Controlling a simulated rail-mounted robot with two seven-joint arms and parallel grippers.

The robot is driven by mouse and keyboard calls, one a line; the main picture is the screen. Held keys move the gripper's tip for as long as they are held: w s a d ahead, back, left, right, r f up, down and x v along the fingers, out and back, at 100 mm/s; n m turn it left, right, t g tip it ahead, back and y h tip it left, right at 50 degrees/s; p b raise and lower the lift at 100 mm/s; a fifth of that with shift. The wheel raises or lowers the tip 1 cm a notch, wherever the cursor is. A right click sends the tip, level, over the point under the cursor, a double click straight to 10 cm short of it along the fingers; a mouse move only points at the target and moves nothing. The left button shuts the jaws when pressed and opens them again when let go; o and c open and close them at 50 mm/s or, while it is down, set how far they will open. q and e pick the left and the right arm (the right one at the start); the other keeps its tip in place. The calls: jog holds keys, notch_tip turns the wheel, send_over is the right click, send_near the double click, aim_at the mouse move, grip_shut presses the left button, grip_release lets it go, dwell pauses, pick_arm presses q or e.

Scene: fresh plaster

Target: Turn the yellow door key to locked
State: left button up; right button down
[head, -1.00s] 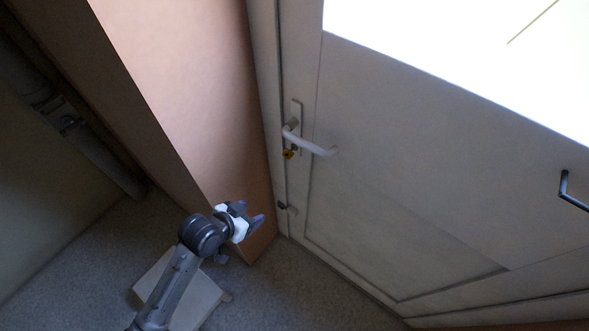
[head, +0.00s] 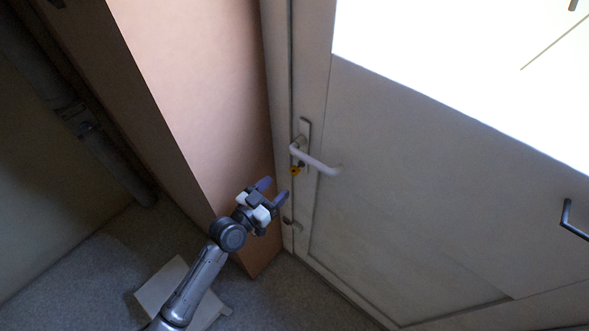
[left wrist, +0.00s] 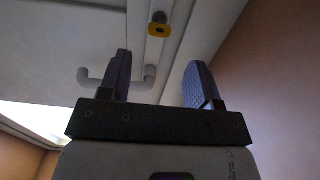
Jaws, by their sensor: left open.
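The yellow key (head: 296,170) sits in the lock below the white lever handle (head: 318,161) on the white door (head: 400,190). In the left wrist view the key (left wrist: 159,30) shows near the top, ahead of the fingers and between their lines, and the handle (left wrist: 100,82) is partly hidden by a finger. My left gripper (head: 273,190) is open and empty, a little below and left of the key and apart from it. Its two dark purple fingers (left wrist: 158,80) frame an empty gap in the left wrist view. My right gripper does not show.
A pinkish-brown wall (head: 200,90) stands close on the left of the door. A small lower fitting (head: 291,222) is on the door below the key. A dark handle (head: 572,220) is at the far right. Bright glazing (head: 460,60) fills the upper right.

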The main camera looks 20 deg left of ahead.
aim_at(294, 170)
pick_arm(q)
jog(key=shift+x, duration=4.35)
jog(key=shift+d, duration=0.1)
jog(key=c, duration=0.9)
